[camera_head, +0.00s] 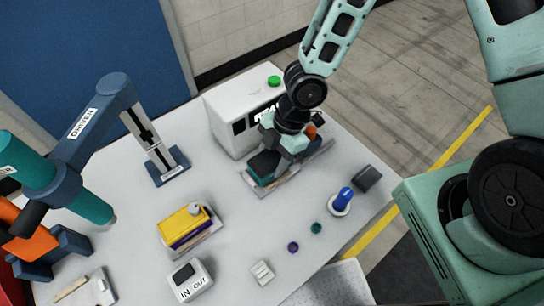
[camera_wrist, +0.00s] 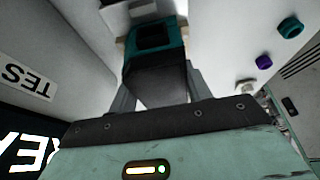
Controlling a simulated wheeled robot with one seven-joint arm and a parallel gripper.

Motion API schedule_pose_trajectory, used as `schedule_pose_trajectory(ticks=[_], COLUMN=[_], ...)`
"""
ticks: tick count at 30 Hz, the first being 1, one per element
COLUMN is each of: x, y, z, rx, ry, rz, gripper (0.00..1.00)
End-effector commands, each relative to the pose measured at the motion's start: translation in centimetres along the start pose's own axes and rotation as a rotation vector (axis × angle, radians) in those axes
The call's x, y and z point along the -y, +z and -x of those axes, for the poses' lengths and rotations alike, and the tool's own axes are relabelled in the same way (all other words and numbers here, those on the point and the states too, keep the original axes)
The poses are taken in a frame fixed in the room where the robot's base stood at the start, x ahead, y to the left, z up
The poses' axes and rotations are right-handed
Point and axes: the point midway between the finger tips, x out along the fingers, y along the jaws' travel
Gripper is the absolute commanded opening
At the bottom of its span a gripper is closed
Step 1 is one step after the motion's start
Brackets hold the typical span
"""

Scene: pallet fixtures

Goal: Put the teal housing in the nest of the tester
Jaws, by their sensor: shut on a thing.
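The teal housing (camera_head: 258,180), with a dark top, is at the end of my gripper (camera_head: 275,154) in the head view. It is low over the near-left part of a grey plate (camera_head: 253,191) in front of the white tester (camera_head: 224,116). In the wrist view the teal housing (camera_wrist: 179,48) shows a dark opening, and its dark body lies between the two fingers of my gripper (camera_wrist: 160,88), which is shut on it. The nest is hidden by the housing and my gripper. I cannot tell whether the housing touches the plate.
A yellow and purple part (camera_head: 184,226) sits on a fixture at left. A blue driver stand (camera_head: 170,168) stands behind it. The IN/OUT box (camera_head: 190,281), teal cap (camera_head: 316,228), purple cap (camera_head: 293,247), blue knob (camera_head: 341,199) and dark block (camera_head: 367,178) lie near the front. The table between is clear.

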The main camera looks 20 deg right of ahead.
Motion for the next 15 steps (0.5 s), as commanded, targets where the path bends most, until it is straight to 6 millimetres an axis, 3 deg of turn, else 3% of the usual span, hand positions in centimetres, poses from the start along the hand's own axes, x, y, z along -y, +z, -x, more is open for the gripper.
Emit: schedule_pose_trajectory(ticks=[15], x=[-0.01], y=[0.23], z=[-0.56], rx=[0.0], ry=[0.0], rz=[0.0], gripper=[0.23])
